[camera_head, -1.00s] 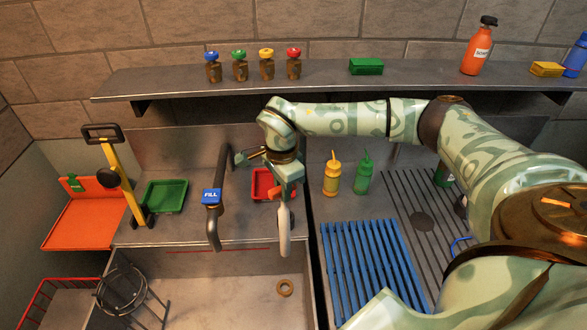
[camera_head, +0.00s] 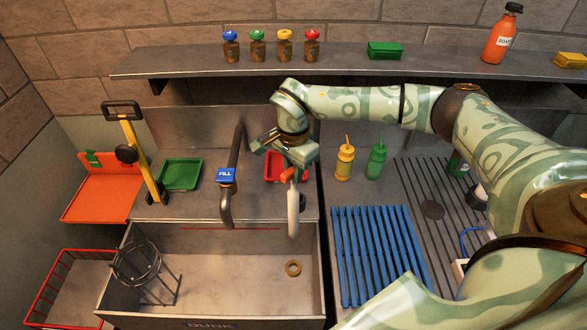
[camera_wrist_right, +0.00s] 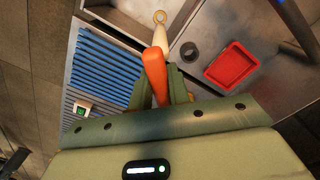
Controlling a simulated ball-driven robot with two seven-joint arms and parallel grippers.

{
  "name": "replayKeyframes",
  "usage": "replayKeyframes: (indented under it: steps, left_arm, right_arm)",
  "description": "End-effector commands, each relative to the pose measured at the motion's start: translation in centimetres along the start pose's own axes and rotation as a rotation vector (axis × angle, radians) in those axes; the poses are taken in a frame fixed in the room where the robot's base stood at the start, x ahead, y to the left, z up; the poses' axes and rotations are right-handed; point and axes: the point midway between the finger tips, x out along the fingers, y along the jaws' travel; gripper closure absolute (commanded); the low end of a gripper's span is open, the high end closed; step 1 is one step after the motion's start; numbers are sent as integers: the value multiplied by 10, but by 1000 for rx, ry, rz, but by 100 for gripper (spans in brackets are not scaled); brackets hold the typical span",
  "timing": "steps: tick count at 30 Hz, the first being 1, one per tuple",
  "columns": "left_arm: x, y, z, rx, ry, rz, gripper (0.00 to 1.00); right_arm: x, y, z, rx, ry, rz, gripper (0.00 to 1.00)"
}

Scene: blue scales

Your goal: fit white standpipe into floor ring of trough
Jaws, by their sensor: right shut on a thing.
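My right gripper (camera_head: 290,170) is shut on the orange grip of the white standpipe (camera_head: 293,215). The pipe hangs close to upright, its lower end above the trough. In the right wrist view, the orange grip (camera_wrist_right: 155,75) sits between the fingers, with the pale pipe (camera_wrist_right: 159,38) beyond it. The tan floor ring (camera_head: 293,268) lies on the floor of the trough (camera_head: 230,297), just below the pipe's end in the head view. A gap shows between pipe and ring there. My left gripper is not in view.
The fill tap (camera_head: 226,180) stands left of the pipe. A wire stand (camera_head: 140,262) is in the trough's left part. A red tray (camera_head: 273,167) lies behind my gripper; a blue slatted rack (camera_head: 375,250) is to the right. The trough floor around the ring is clear.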

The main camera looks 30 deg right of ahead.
Motion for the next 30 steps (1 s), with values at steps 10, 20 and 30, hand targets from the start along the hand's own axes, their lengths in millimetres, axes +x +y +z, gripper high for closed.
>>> replayKeyframes:
  steps: [10, 20, 30]
  left_arm:
    - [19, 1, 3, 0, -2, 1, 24]
    - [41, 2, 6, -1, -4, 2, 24]
    - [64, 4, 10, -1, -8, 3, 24]
  right_arm:
    - [35, 0, 0, 0, -1, 0, 100]
    - [74, 0, 0, 1, 0, 0, 100]
    - [114, 0, 0, 0, 0, 0, 100]
